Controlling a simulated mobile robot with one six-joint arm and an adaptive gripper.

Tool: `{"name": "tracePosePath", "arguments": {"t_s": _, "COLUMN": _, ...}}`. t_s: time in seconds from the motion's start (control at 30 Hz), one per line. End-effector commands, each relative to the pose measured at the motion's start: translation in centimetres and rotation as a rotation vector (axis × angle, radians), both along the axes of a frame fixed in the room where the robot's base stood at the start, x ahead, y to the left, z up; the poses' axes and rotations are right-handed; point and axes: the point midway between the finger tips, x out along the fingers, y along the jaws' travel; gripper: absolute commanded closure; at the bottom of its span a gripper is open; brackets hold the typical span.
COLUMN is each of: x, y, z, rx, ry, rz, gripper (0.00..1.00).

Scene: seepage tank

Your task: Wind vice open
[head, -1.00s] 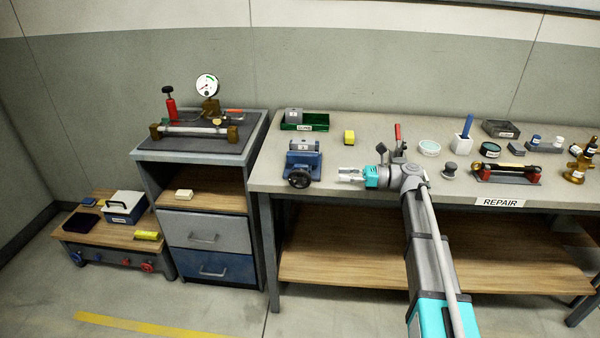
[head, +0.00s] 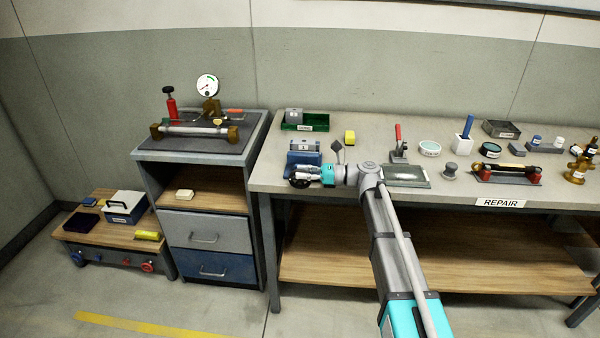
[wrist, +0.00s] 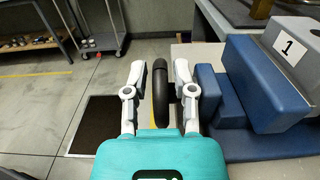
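The blue vice (head: 297,158) stands at the front left of the repair bench, with a grey block (head: 303,145) at its top. In the wrist view its blue body (wrist: 262,85) is on the right, and the block (wrist: 300,32) carries a "1". The vice's black handwheel (wrist: 160,92) appears edge-on between my fingers. In the head view the wheel (head: 297,182) is partly hidden by my gripper (head: 309,174). My gripper (wrist: 160,82) is open around the wheel, with a visible gap at each finger.
Free floor (wrist: 60,115) is left of the bench.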

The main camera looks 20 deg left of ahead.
Motion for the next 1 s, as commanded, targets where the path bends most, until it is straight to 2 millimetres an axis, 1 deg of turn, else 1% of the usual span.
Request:
{"name": "tracePosePath", "arguments": {"t_s": 0.1, "x": -0.13, "y": 0.68, "z": 0.0, "rx": 0.0, "ry": 0.0, "rz": -0.001, "gripper": 0.66}}
{"name": "tracePosePath", "arguments": {"t_s": 0.2, "x": -0.21, "y": 0.94, "z": 0.0, "rx": 0.0, "ry": 0.0, "rz": -0.001, "gripper": 0.66}}
{"name": "tracePosePath", "arguments": {"t_s": 0.47, "x": -0.24, "y": 0.99, "z": 0.0, "rx": 0.0, "ry": 0.0, "rz": -0.001, "gripper": 0.66}}
{"name": "tracePosePath", "arguments": {"t_s": 0.5, "x": -0.24, "y": 0.98, "z": 0.0, "rx": 0.0, "ry": 0.0, "rz": -0.001, "gripper": 0.68}}
{"name": "tracePosePath", "arguments": {"t_s": 0.67, "x": -0.23, "y": 0.97, "z": 0.0, "rx": 0.0, "ry": 0.0, "rz": 0.0, "gripper": 0.97}}
{"name": "tracePosePath", "arguments": {"t_s": 0.7, "x": -0.23, "y": 0.97, "z": 0.0, "rx": 0.0, "ry": 0.0, "rz": 0.0, "gripper": 1.0}}
{"name": "tracePosePath", "arguments": {"t_s": 1.0, "x": -0.23, "y": 0.92, "z": 0.05, "rx": -0.005, "ry": -0.001, "rz": -0.001, "gripper": 1.0}}
